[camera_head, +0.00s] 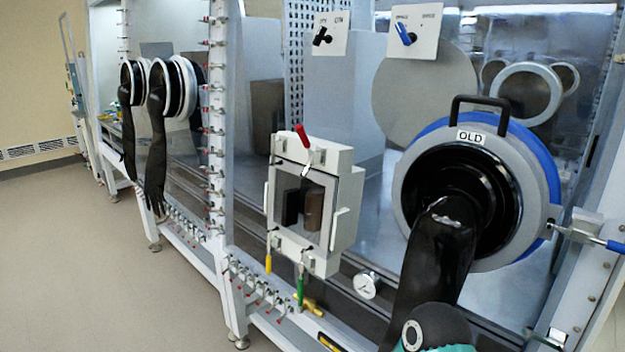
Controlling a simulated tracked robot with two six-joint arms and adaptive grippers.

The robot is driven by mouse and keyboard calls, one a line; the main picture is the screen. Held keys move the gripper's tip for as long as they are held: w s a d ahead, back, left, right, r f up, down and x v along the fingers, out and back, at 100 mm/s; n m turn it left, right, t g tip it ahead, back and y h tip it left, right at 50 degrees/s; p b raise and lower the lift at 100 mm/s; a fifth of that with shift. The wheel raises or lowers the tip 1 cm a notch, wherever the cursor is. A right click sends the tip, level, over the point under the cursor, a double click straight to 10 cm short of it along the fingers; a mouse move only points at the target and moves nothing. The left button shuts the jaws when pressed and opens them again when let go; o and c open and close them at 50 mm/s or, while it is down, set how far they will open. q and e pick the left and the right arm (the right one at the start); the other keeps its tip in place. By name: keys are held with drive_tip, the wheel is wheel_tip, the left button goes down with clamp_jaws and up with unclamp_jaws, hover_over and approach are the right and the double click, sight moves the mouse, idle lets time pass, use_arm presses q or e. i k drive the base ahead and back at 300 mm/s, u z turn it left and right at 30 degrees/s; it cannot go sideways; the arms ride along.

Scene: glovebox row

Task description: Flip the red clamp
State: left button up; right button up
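The red clamp (302,136) is on the top edge of a small white framed door box (345,185) on the glovebox front. Its red handle points up, tilted a little to the left, above a metal fitting. The box has a window with dark objects behind it. Neither of my grippers shows in the head view. A rounded dark grey and teal part at the bottom edge looks like a link of my arm, with no fingers visible.
A black glove (428,262) hangs from the round port labelled OLD (471,135), right of the box. Yellow (268,264) and green (300,286) handles hang below the box. A gauge (367,285) sits lower right. More black gloves hang left; floor there is clear.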

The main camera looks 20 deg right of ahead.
sight(305, 140)
drive_tip(key=z, duration=1.25)
drive_tip(key=k, duration=0.25)
drive_tip(key=u, duration=0.45)
